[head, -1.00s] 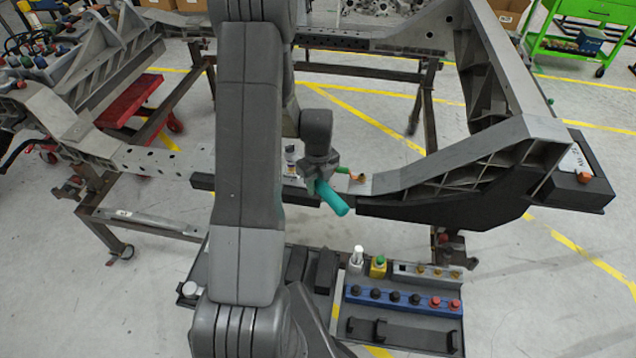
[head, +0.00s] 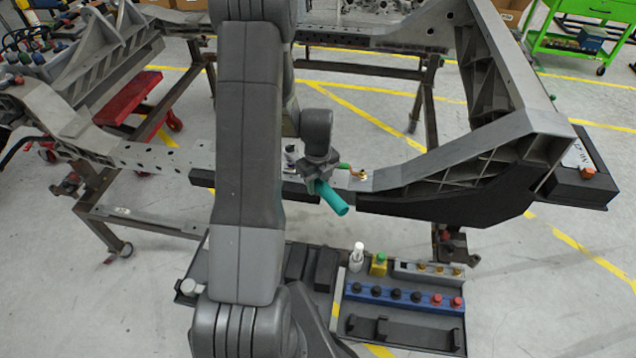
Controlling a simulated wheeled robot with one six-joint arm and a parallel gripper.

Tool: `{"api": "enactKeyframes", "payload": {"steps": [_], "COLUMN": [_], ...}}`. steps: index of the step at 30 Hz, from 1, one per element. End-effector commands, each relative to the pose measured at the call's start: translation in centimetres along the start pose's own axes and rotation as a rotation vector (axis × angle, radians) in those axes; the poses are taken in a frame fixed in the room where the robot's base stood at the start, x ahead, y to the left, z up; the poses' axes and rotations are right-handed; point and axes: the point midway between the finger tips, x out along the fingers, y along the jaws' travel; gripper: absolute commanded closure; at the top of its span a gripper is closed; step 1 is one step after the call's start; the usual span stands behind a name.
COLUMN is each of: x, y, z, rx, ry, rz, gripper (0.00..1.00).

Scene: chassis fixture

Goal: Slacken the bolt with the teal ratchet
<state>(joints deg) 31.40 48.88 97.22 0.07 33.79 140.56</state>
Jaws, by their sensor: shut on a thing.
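The teal ratchet's thick handle (head: 332,198) sticks out below my gripper (head: 314,184), angled down to the right. My gripper is shut on the ratchet beside the frame rail. A thin green part (head: 344,166) shows beyond the gripper, with a small orange-brown piece (head: 355,171) at its right end. A brass-coloured bolt (head: 363,177) shows on the rail just right of that piece. I cannot tell whether the ratchet touches the bolt. My wrist hides the middle of the ratchet.
The grey chassis rail (head: 390,176) rises to a large bracket on the right. A small silver fitting (head: 291,156) stands left of my wrist.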

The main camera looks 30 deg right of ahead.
Motion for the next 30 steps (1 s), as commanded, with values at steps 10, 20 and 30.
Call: {"api": "enactKeyframes", "payload": {"steps": [10, 20, 30], "x": [0.2, 0.3, 0.4], "y": [-0.1, -0.6, -1.7], "z": [0.0, -0.1, 0.0], "rx": [-0.007, -0.044, -0.118], "ry": [0.001, 0.003, 0.004], "rz": [0.001, 0.003, 0.003], "gripper": [1.0, 1.0, 1.0]}}
